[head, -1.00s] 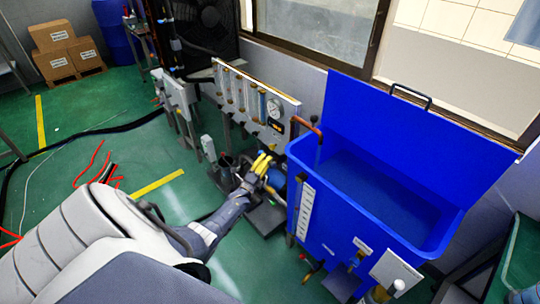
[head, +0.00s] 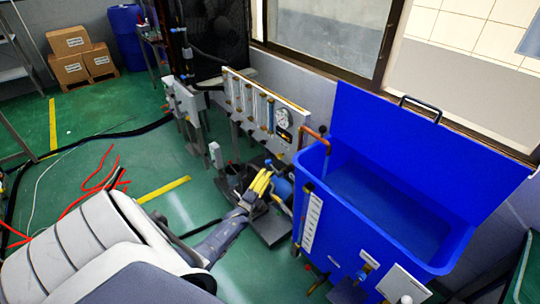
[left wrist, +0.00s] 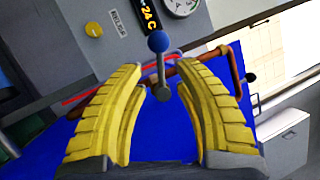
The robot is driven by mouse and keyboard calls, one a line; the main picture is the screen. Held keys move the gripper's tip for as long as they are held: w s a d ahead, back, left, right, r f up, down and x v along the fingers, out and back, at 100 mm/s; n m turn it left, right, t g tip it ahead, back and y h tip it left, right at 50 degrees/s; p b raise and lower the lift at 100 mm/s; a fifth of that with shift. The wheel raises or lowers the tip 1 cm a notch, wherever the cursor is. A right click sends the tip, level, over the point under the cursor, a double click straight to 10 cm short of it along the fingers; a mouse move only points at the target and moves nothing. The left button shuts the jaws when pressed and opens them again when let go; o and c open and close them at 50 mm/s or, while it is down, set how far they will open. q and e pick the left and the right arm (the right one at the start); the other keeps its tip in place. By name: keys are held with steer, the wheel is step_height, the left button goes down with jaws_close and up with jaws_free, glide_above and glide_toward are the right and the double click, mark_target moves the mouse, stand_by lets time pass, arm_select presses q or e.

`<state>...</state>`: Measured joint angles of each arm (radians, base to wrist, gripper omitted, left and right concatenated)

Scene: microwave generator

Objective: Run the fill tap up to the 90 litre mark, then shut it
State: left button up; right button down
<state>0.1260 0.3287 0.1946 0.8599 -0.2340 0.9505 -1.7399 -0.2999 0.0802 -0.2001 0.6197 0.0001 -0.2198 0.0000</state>
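The blue tank (head: 350,235) stands at the right with its lid raised. Its inside is blue, and I cannot tell the water level. A white scale strip (head: 312,222) runs down its left front corner; its marks are too small to read. A copper pipe (head: 318,136) bends over the tank's left rim. My left gripper (head: 263,180) is left of the tank. In the left wrist view my left gripper (left wrist: 161,84) is open. A grey lever with a blue ball (left wrist: 158,42) shows between and beyond its yellow fingertips, with gaps either side. My right gripper is not in view.
A panel with flow tubes and a round gauge (head: 284,118) stands behind my left gripper. Red hoses (head: 92,190) and a black cable lie on the green floor at left. Cardboard boxes (head: 84,55) are at the back left.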

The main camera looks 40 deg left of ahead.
arm_select(q)
steer(key=a+v, duration=0.1)
steer(key=v, duration=0.5)
steer(key=shift+s+d, duration=0.4)
steer(key=shift+d, duration=0.05)
steer(key=shift+o, duration=0.3)
